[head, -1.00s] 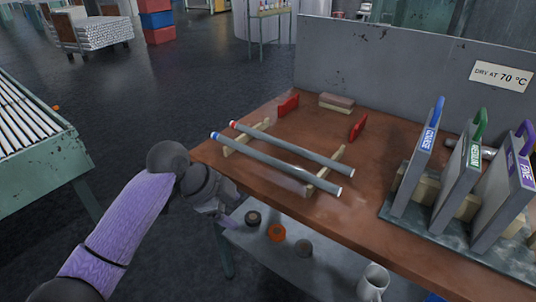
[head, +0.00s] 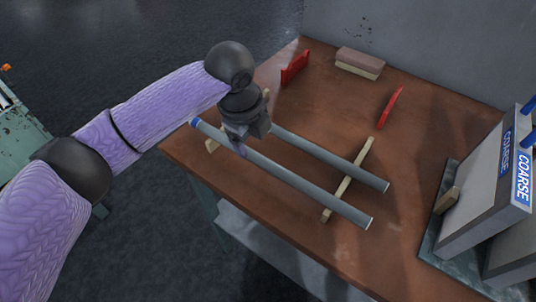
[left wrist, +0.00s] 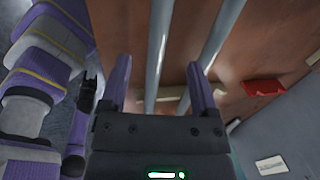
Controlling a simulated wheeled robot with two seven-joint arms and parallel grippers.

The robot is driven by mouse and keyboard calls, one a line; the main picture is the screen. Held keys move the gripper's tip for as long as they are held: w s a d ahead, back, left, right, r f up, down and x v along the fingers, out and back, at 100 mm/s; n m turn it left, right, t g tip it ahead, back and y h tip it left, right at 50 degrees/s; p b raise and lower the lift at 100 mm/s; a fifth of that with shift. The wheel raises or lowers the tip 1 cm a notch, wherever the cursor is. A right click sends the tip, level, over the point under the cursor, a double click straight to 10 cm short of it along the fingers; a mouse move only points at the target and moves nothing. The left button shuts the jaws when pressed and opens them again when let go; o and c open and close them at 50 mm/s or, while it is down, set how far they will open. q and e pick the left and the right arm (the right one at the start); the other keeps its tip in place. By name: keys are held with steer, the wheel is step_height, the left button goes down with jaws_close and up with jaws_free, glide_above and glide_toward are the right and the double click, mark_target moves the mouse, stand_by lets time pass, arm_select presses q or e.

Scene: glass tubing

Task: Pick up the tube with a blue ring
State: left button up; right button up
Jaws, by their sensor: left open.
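The tube with a blue ring (head: 310,188) is a long grey tube lying on light wooden supports on the bench, in the head view. Its blue end (head: 196,123) shows at the left. A second, similar tube (head: 335,163) lies parallel behind it; its left end is hidden by my gripper. My left gripper (head: 241,150) is open, above or at the blue-ringed tube near its left part. In the left wrist view my open fingers (left wrist: 157,66) straddle the line of the left tube (left wrist: 155,95), which looks like the blue-ringed one. I cannot tell any contact. My right gripper is out of view.
The brown bench (head: 290,225) holds red pieces (head: 295,67) (head: 390,107), a block (head: 360,62) at the back, and upright panels marked COARSE (head: 490,195) at right. A wooden support (head: 348,180) runs under the tubes. A grey wall (head: 430,50) stands behind.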

mark_target(260, 158)
arm_select(q)
steer(key=f+b, duration=0.1)
steer(key=f, duration=0.2)
steer(key=d+f+b, duration=0.1)
steer(key=f, duration=0.2)
steer(key=shift+w+d+f+b, duration=0.15)
steer(key=shift+w+f+b, duration=0.05)
steer(key=shift+f+b, duration=0.2)
steer(key=shift+w+f, duration=0.1)
steer(key=shift+f, duration=0.2)
steer(key=shift+r, duration=0.15)
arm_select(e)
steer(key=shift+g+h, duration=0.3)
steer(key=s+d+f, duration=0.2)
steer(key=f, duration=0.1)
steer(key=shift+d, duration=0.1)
arm_select(q)
steer(key=c, duration=1)
jaws_close()
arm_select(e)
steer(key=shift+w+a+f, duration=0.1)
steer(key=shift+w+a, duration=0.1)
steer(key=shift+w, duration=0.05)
